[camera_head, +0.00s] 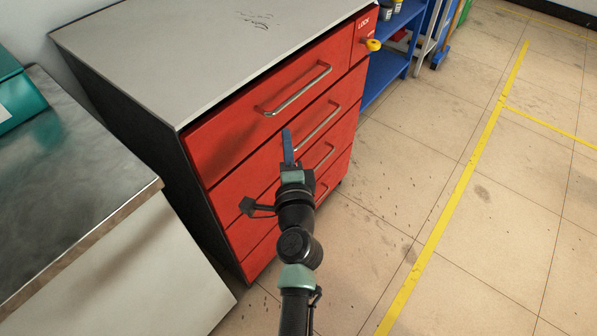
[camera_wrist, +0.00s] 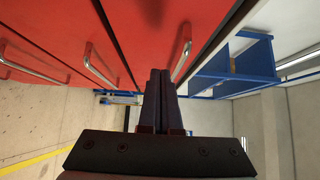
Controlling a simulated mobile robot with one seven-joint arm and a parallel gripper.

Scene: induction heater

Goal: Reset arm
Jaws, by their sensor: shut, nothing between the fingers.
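My gripper (camera_head: 288,148) points up and away in front of the red drawer cabinet (camera_head: 225,150), in the middle of the head view. Its two dark fingers are together with nothing between them. In the wrist view my gripper (camera_wrist: 159,90) also shows shut, with the cabinet's red drawer fronts (camera_wrist: 130,30) and metal handles close by. Whether the fingers touch the cabinet cannot be told. The drawers look closed, and part of the lower fronts is hidden behind my arm.
A metal-topped bench (camera_head: 70,180) with a teal box (camera_head: 20,95) stands at the left. A yellow knob (camera_head: 373,45) sticks out by the LOCK label. A blue shelf (camera_head: 395,50) stands behind the cabinet. The tiled floor (camera_head: 480,220) at right is clear, with yellow lines.

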